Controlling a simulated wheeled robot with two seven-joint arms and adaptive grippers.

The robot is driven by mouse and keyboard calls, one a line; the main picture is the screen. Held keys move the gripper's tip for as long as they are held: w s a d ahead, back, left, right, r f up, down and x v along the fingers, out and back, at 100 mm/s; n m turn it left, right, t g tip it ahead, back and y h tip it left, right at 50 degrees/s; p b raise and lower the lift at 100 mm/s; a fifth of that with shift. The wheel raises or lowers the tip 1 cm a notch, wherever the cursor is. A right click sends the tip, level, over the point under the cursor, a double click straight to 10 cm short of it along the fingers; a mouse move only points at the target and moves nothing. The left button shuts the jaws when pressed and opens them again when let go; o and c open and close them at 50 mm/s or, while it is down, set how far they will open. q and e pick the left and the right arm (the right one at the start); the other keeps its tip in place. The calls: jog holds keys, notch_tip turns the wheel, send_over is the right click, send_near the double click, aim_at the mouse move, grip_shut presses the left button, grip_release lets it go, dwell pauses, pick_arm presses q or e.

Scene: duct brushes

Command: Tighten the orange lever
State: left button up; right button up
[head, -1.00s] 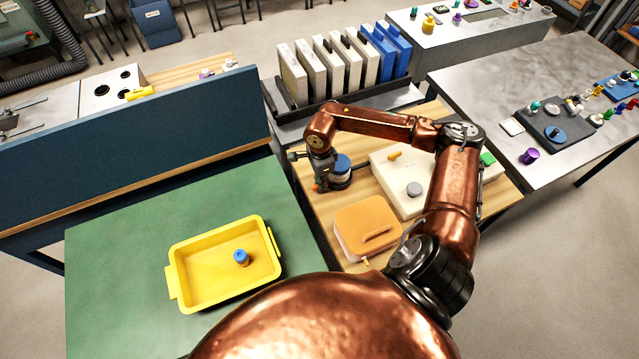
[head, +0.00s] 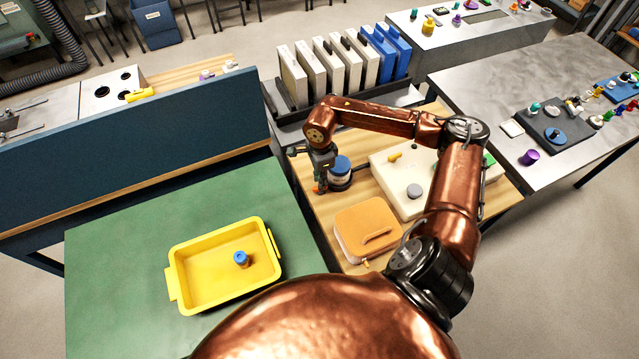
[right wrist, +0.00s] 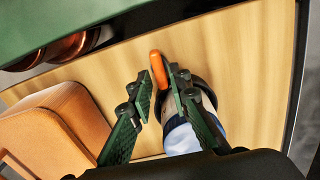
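The orange lever (right wrist: 159,70) stands out beside a round dark-based container with a white and blue body (right wrist: 184,138) in the right wrist view. In the head view the lever (head: 318,190) is a small orange spot at the left of the blue-topped container (head: 341,168). My right gripper (right wrist: 160,82) is open, with its fingertips on either side of the lever and the right finger close to it. I cannot tell whether a finger touches it. In the head view the right gripper (head: 319,184) is over the lever, partly hiding it. My left gripper is not in view.
An orange-lidded box (head: 366,222) and a cream panel with a grey knob (head: 395,205) share the wooden top. A yellow tray (head: 190,295) with a blue-capped bottle (head: 241,259) is on the green table at left. A rack of upright panels (head: 325,65) stands behind.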

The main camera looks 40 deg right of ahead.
notch_tip(320, 180, up, 9)
jog(key=shift+r, duration=0.15)
jog(key=shift+a, duration=0.1)
dwell(0.6)
